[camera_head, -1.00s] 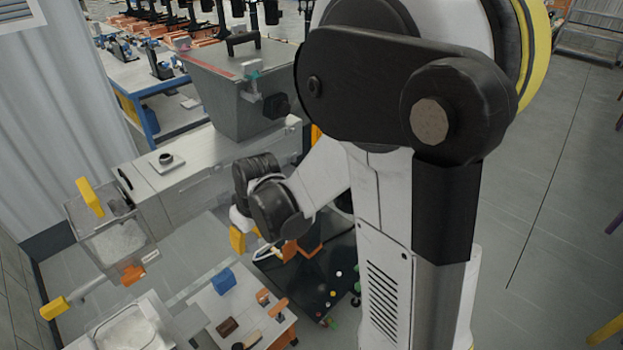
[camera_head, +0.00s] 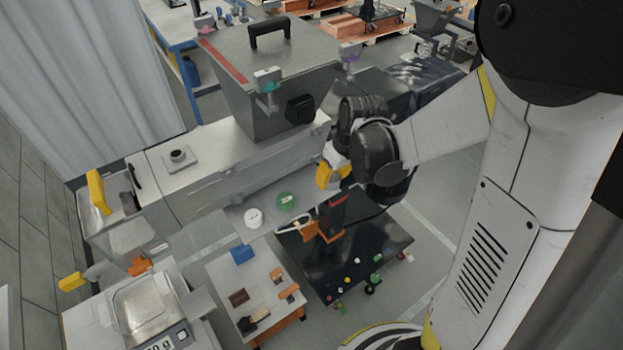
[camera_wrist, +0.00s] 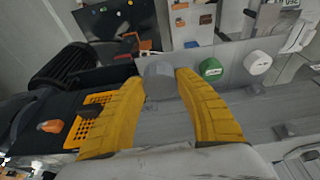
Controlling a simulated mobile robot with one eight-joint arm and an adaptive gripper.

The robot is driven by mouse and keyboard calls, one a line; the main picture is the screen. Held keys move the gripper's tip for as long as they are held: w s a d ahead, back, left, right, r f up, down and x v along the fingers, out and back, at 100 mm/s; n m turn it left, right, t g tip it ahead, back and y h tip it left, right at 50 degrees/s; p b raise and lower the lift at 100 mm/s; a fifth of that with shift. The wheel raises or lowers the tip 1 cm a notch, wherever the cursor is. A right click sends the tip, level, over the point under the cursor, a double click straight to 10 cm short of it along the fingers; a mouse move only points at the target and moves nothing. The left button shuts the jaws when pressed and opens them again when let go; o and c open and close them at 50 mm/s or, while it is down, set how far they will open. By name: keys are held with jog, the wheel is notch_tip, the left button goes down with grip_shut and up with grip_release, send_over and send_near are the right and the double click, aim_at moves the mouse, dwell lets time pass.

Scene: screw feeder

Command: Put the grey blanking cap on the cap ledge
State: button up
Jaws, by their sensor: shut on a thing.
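My gripper (camera_head: 326,176) has yellow fingers and hangs in front of the feeder's side, to the right of the hopper. In the wrist view the fingers (camera_wrist: 158,82) are shut on the grey blanking cap (camera_wrist: 160,70), a small rounded grey piece. The cap cannot be made out in the head view. The light grey cap ledge (camera_head: 269,210) runs along the feeder's lower front. A green cap (camera_head: 287,201) and a white cap (camera_head: 253,218) sit on it, left of my gripper. They also show in the wrist view, right of the fingers. Whether the grey cap touches anything is unclear.
The hopper (camera_head: 265,80) stands on the feeder body. A dark cart (camera_head: 375,250) with small coloured pieces and an orange holder (camera_head: 322,236) stands below my gripper. A small table (camera_head: 235,275) with a blue block and brown pieces and a scale (camera_head: 150,305) stand lower left.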

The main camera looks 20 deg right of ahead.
send_over(314, 186)
jog(key=f, duration=0.4)
jog(key=shift+s+d, duration=0.1)
jog(key=shift+s, duration=0.3)
jog(key=shift+f+b, duration=0.4)
jog(key=shift+f, duration=1.55)
jog(key=shift+f+b, duration=0.15)
jog(key=shift+b, duration=0.15)
jog(key=o, duration=0.9)
jog(key=shift+o, duration=0.2)
